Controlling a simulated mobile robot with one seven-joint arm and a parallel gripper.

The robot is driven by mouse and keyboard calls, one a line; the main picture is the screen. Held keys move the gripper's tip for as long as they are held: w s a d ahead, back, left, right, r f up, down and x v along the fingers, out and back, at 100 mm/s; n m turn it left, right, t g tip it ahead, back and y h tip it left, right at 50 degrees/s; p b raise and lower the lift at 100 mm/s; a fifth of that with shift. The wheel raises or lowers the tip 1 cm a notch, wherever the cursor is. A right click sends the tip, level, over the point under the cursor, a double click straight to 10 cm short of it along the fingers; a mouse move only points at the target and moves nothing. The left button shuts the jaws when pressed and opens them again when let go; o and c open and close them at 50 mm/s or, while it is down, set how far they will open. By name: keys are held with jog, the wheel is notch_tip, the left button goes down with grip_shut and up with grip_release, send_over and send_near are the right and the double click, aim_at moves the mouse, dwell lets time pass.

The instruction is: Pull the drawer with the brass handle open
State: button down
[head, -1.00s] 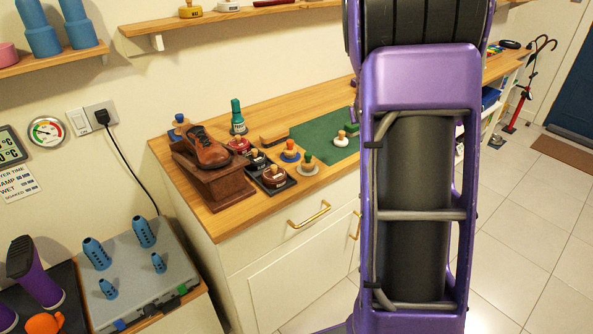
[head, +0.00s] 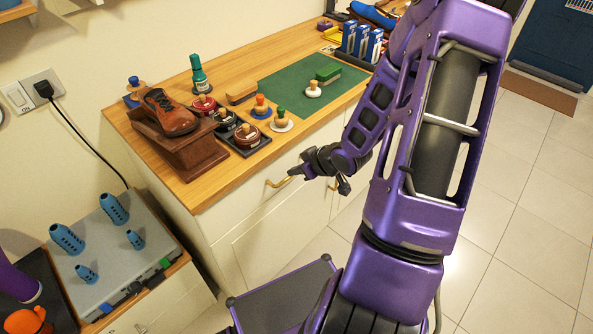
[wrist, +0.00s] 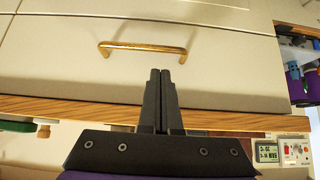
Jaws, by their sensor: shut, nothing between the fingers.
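The brass handle (head: 278,183) is a slim bar on the white drawer front (head: 243,207) under the wooden worktop. The drawer front looks flush with the cabinet, so the drawer looks closed. The wrist view shows the whole handle (wrist: 142,48) on the drawer front (wrist: 60,50), with the worktop edge below it in the picture. My gripper (wrist: 160,72) is shut and empty. Its fingertips point at the drawer front near the right half of the handle and are not around it. In the head view my gripper (head: 298,171) is just right of the handle and partly covers that end.
A lower bench with a grey case (head: 110,250) stands at the left. Tiled floor is clear at the right.

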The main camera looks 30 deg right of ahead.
aim_at(278, 176)
jog(key=b+x, duration=0.1)
jog(key=x, duration=0.5)
jog(key=shift+w+f+b, duration=0.25)
jog(key=shift+f+b, duration=0.05)
jog(key=shift+b, duration=0.05)
jog(key=shift+s, duration=0.1)
